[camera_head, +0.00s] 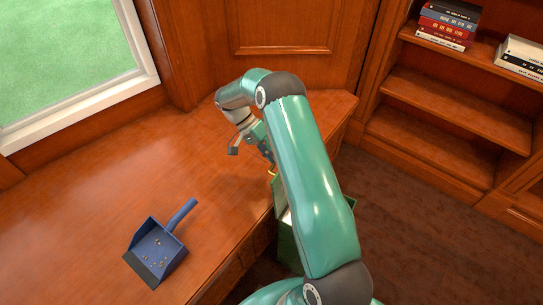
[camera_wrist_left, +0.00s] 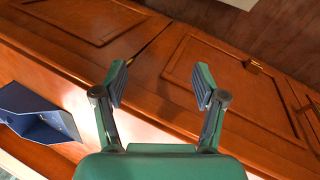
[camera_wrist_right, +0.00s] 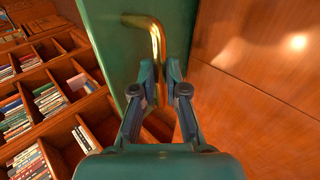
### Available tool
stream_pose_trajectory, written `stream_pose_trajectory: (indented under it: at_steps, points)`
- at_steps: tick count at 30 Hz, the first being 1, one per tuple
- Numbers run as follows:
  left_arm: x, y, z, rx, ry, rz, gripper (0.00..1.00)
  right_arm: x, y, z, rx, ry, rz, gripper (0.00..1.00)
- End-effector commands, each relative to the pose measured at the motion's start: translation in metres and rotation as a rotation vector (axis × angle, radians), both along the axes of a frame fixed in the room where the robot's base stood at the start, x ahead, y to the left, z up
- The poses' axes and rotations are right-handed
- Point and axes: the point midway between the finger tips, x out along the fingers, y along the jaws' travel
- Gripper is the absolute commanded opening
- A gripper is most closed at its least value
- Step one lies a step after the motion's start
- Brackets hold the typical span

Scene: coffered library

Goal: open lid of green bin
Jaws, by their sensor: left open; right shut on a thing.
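The green bin (camera_head: 288,247) stands on the floor against the front of the wooden counter, mostly hidden behind my right arm in the head view. A green panel (camera_wrist_right: 112,38) with a bent gold handle (camera_wrist_right: 157,42) fills the top middle of the right wrist view. The handle's yellow end (camera_head: 272,171) also shows in the head view, at the counter's edge. My right gripper (camera_wrist_right: 161,82) is shut on the handle. A pale patch shows at the bin's top; the lid's angle is hard to tell. My left gripper (camera_wrist_left: 161,85) is open and empty, outside the head view.
A blue dustpan (camera_head: 157,250) with small crumbs lies on the counter (camera_head: 90,205); it also shows in the left wrist view (camera_wrist_left: 40,115). Bookshelves (camera_head: 455,110) stand at the right, with dark carpet (camera_head: 410,215) before them. The counter's middle is clear.

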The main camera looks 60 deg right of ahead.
Motion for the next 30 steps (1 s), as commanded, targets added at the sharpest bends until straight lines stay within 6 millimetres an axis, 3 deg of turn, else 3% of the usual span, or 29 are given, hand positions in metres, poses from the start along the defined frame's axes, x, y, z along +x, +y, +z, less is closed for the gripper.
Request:
stream_pose_trajectory:
  at_steps: [1,10,11,15,25,30]
  points:
    - [0.000,0.000,-0.002,0.000,0.000,0.000,0.71,0.000,0.001,-0.009,0.004,-0.005,0.001,0.00]
    - [0.000,0.000,-0.002,0.000,0.000,0.000,0.71,0.002,0.002,-0.008,0.003,-0.006,0.006,0.00]
    - [0.000,0.000,-0.002,0.000,0.000,0.000,0.71,0.002,0.002,-0.008,0.003,-0.006,0.006,0.16]
    - [0.000,0.000,-0.002,0.000,0.000,0.000,0.71,0.003,0.001,-0.007,0.001,-0.007,0.006,0.38]
    - [0.000,0.000,0.000,0.000,-0.001,0.000,0.71,0.004,0.001,-0.003,-0.002,-0.008,0.006,0.38]
    - [0.000,0.000,0.000,0.000,0.000,0.000,0.71,0.014,0.000,0.007,-0.003,-0.010,0.007,0.38]
